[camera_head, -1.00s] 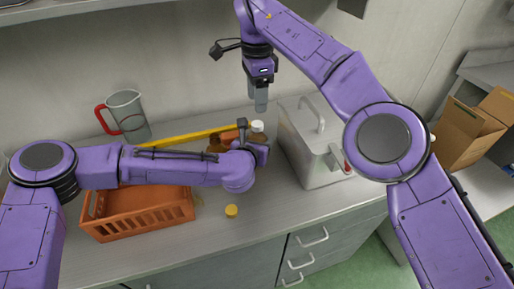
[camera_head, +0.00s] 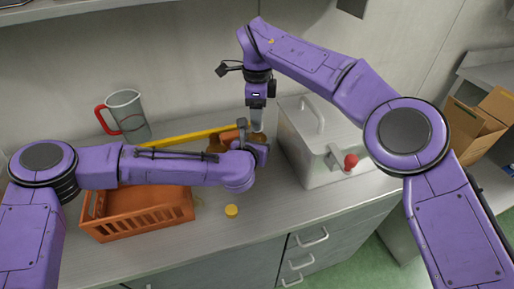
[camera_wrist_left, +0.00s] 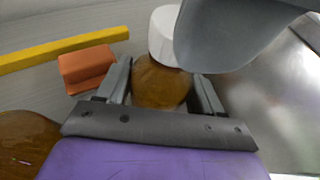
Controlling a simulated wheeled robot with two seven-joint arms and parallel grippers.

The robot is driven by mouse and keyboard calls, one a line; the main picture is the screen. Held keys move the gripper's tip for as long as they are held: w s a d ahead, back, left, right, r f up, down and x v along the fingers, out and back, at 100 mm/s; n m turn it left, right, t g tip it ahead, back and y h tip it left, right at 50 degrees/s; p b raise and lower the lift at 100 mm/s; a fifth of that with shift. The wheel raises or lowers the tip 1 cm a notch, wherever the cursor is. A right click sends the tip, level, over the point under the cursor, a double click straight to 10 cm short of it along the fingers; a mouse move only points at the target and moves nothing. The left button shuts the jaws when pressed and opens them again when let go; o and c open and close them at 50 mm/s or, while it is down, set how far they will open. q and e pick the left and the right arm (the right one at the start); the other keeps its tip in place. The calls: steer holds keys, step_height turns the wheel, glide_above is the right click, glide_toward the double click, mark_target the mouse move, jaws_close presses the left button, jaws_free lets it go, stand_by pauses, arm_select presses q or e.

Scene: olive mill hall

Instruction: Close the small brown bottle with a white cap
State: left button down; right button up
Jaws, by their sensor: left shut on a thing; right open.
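The small brown bottle (camera_wrist_left: 158,84) stands between the fingers of my left gripper (camera_head: 257,148), which is shut on it. The white cap (camera_wrist_left: 164,36) sits at the top of the bottle in the left wrist view; whether it is tight I cannot tell. My right gripper (camera_head: 257,120) is open and points down right over the bottle. Its grey finger (camera_wrist_left: 235,35) is beside the cap and covers part of it in the left wrist view. In the head view the grippers hide the bottle and cap.
An orange block (camera_wrist_left: 87,67), a yellow bar (camera_wrist_left: 60,48) and another brown rounded thing (camera_wrist_left: 25,142) are close to my left gripper. A metal box (camera_head: 317,150) with a red knob stands right.

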steer(key=shift+f, duration=1.2)
